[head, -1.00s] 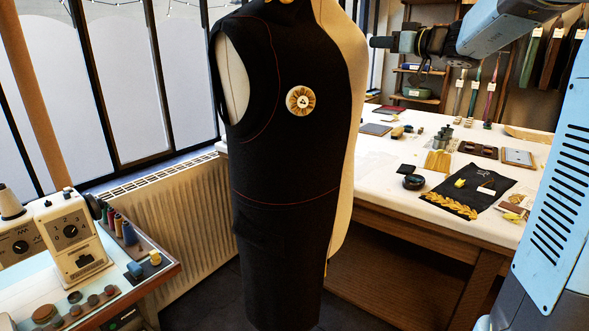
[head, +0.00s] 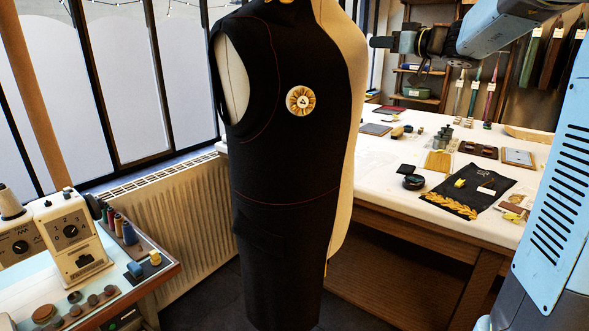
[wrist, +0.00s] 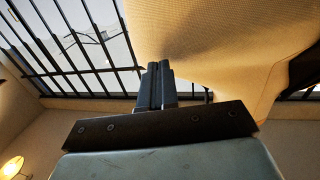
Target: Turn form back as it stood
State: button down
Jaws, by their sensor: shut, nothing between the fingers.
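The dress form (head: 290,180) stands upright in the middle of the head view. It wears a black garment with red stitch lines, and its cream back edge (head: 352,90) shows on the right. A gold and white round badge (head: 300,101) sits on its chest. My gripper (head: 376,42) is at the upper right of the form, level with its shoulder, and looks close to its cream side. In the wrist view my gripper (wrist: 158,72) is shut and empty, with the cream surface (wrist: 220,40) of the form above and beside it. Whether they touch, I cannot tell.
A white work table (head: 385,165) with a black cloth (head: 472,190), tins and small tools stands behind right. A sewing machine (head: 70,235) on a bench is at left. A radiator (head: 175,225) and barred windows are behind the form.

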aim_at(365, 42)
dwell(0.3)
jog(key=shift+w+a, duration=0.35)
jog(key=shift+w, duration=0.45)
jog(key=shift+w+a, duration=0.3)
jog(key=shift+w, duration=0.5)
jog(key=shift+w+a, duration=0.35)
jog(key=shift+w, duration=0.45)
jog(key=shift+w+d+x, duration=0.15)
jog(key=shift+x, duration=0.95)
jog(key=shift+w+d+x, duration=0.1)
jog(key=shift+d+x, duration=0.05)
jog(key=shift+x, duration=0.95)
jog(key=shift+s+d, duration=0.1)
jog(key=shift+v, duration=1.35)
jog(key=v, duration=1.1)
jog(key=shift+s, duration=0.2)
